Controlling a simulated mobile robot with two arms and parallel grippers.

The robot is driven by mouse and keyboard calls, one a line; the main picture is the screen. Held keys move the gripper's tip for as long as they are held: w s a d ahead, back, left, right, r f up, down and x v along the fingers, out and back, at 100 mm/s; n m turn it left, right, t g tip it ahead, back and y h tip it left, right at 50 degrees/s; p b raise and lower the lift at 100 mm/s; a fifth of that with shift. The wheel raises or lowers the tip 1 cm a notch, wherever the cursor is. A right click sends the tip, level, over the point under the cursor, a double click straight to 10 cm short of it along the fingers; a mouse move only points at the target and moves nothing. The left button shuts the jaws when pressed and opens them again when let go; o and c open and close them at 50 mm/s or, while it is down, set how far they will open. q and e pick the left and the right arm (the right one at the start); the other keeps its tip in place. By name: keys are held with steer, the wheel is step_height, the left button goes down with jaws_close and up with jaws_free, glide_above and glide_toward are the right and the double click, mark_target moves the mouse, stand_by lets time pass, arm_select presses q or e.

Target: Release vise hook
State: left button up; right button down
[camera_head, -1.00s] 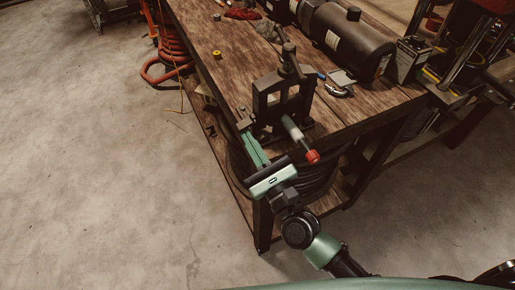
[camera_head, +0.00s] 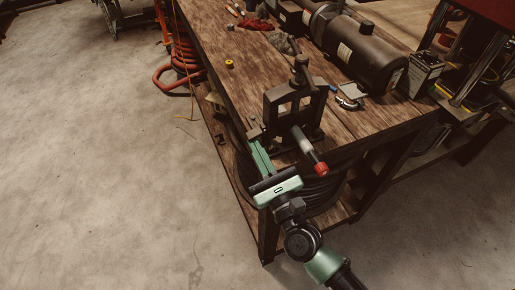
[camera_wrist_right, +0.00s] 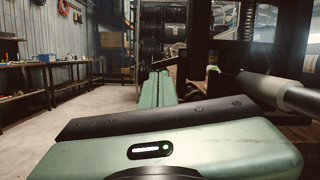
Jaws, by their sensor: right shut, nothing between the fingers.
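The vise (camera_head: 273,107) is a dark upright metal frame with a screw on top, at the near corner of the wooden bench. A grey bar with a red end (camera_head: 320,168) sticks out from it toward me. My right gripper (camera_head: 255,133) has long green fingers, shut and empty, with the tips close to the vise's left side. I cannot tell if they touch it. In the right wrist view the shut fingers (camera_wrist_right: 157,86) point ahead, with the dark frame and the grey bar (camera_wrist_right: 285,92) to their right. I cannot make out the hook clearly. My left gripper is not in view.
The wooden bench (camera_head: 225,85) holds a yellow roll (camera_head: 229,64), a red cloth (camera_head: 254,25) and a large dark cylindrical tank (camera_head: 357,52). A dark coiled hose (camera_head: 322,190) is under the bench top.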

steer(key=shift+m, duration=0.3)
steer(key=shift+s+a+r+m+t+h+b, duration=0.1)
steer(key=shift+a+r+m+h+b, duration=0.35)
steer(key=shift+m, duration=1.4)
steer(key=shift+s+a+r+m+t+h+p, duration=0.1)
steer(key=shift+r+m+h, duration=0.7)
steer(key=shift+m, duration=1.1)
steer(key=shift+s+a+r+m+t+h+b, duration=0.1)
steer(key=shift+a+r+m+h+b, duration=0.5)
steer(key=shift+m, duration=1.25)
steer(key=shift+d+f+h+p, duration=0.15)
steer(key=shift+d+h+p, duration=0.15)
steer(key=shift+h+p, duration=0.05)
